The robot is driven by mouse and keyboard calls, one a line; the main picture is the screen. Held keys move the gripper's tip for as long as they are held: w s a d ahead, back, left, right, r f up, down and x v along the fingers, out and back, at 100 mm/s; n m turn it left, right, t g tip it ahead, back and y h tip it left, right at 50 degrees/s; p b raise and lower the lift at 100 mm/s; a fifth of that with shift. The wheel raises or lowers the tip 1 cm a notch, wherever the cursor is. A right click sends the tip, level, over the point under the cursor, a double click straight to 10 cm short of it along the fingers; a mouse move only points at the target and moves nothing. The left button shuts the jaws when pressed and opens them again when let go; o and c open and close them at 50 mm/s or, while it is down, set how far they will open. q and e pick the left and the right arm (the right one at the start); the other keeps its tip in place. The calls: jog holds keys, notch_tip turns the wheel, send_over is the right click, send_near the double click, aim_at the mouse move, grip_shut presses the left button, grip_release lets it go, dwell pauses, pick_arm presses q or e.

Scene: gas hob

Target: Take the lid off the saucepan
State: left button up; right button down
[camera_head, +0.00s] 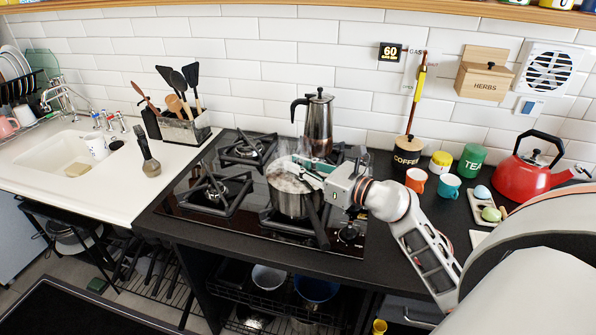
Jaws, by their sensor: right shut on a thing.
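The steel saucepan (291,203) stands on the front right burner of the black gas hob (180,212), its dark handle pointing toward the front. A see-through glass lid (283,166) is at its top; it appears tilted, and I cannot tell whether its rim still touches the pan. My right gripper (310,171) reaches in from the right over the pan and is shut on the lid. Its fingers partly hide the grip point. My left gripper is not in view.
A moka pot (318,124) stands behind the saucepan. Orange (416,180) and teal (449,186) mugs, a coffee canister (406,153) and a red kettle (524,172) are at the right. The white counter (110,195) left of the hob has free room near its front.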

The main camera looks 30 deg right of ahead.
aim_at(298, 162)
jog(key=shift+r, duration=0.1)
